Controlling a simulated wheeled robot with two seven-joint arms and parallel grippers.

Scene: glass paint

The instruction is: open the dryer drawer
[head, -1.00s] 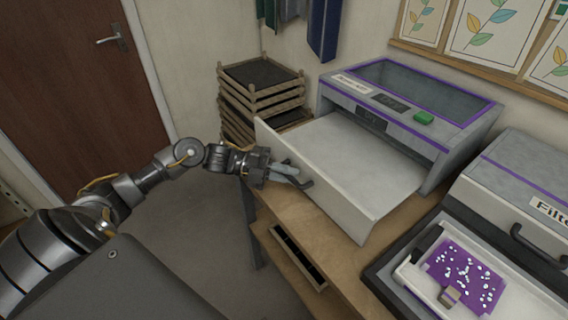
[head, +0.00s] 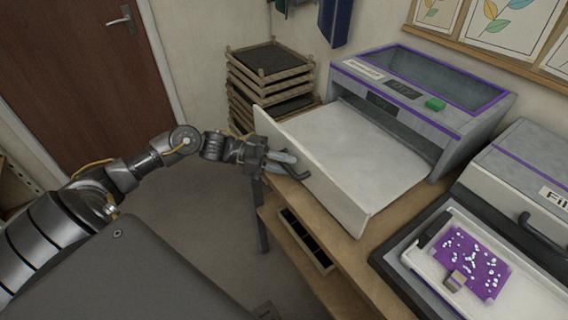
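The dryer (head: 470,130) is a grey box with purple trim and a glass top on the bench. Its pale drawer (head: 350,150) is pulled far out toward the front left and looks empty. A dark handle (head: 298,172) sticks out from the drawer front (head: 325,190). My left gripper (head: 282,160) is at this handle, its pale fingers shut on it; the fingers partly hide the handle. My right gripper is not in view.
Wooden racks (head: 268,75) are stacked behind the drawer's left corner. At right, a white tray (head: 520,300) holds a speckled purple sheet (head: 472,262). Floor left of the bench is clear.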

